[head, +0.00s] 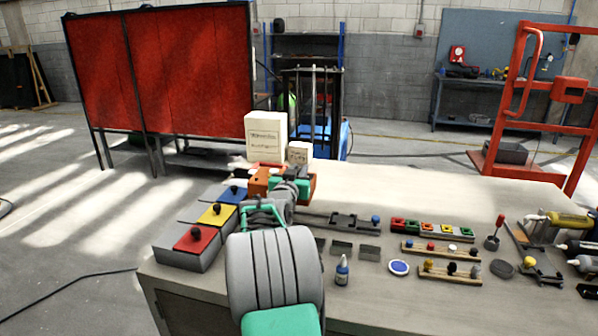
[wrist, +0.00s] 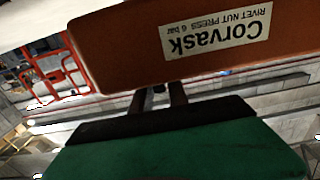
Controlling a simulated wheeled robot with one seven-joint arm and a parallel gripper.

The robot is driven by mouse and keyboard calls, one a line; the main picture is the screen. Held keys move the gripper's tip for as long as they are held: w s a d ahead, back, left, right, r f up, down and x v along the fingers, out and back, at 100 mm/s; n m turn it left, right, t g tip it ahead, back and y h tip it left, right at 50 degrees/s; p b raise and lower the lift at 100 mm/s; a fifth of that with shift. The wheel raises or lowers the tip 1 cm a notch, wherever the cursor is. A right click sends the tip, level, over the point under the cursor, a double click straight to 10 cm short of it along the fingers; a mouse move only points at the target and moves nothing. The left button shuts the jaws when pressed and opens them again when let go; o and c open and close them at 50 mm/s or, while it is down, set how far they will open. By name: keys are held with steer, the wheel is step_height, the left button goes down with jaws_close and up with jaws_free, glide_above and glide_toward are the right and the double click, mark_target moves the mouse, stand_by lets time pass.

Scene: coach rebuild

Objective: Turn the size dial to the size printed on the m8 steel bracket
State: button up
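An orange rivet nut press (head: 259,183) stands at the back of the workbench. In the wrist view, the orange press body (wrist: 110,50) fills the top, with an upside-down "Corvask RIVET NUT PRESS 6 bar" label (wrist: 216,32). My gripper (wrist: 158,92) points at the lower edge of the press. Its two dark fingers stand a little apart, with a small dark part between their tips. I cannot tell whether they grip it. In the head view my arm hides the fingers. The size dial is not clearly visible. Small grey metal pieces (head: 370,253) lie on the bench; no printed size is readable.
Red, yellow and blue lidded boxes (head: 193,240) line the bench's left edge. Two cream cartons (head: 266,137) stand behind the press.

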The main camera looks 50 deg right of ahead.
jaws_close()
steer(key=shift+s+n+t, duration=0.1)
steer(key=shift+n+t, duration=0.2)
steer(key=shift+t, duration=0.1)
steer(key=n+t+y+b, duration=0.1)
steer(key=t+b, duration=0.1)
steer(key=shift+s+d+f+n+t+y, duration=0.1)
steer(key=shift+s+f+n+t+y, duration=0.05)
steer(key=shift+f+n+t+y, duration=0.2)
steer(key=n+t+y+b, duration=0.2)
steer(key=t+y+b, duration=0.1)
steer(key=shift+f+n+b, duration=0.1)
steer(key=shift+n+b, duration=0.25)
steer(key=n+t+y+b, duration=0.2)
steer(key=y, duration=0.1)
steer(key=shift+r+n+t+y+b, duration=0.2)
steer(key=shift+n+t+y, duration=0.25)
steer(key=shift+n+y, duration=0.4)
steer(key=shift+r+n+t+y+b, duration=0.2)
steer(key=shift+n+t+y, duration=0.3)
steer(key=shift+y, duration=0.5)
steer(key=shift+w, duration=0.2)
steer(key=shift+o, duration=1.9)
jaws_free()
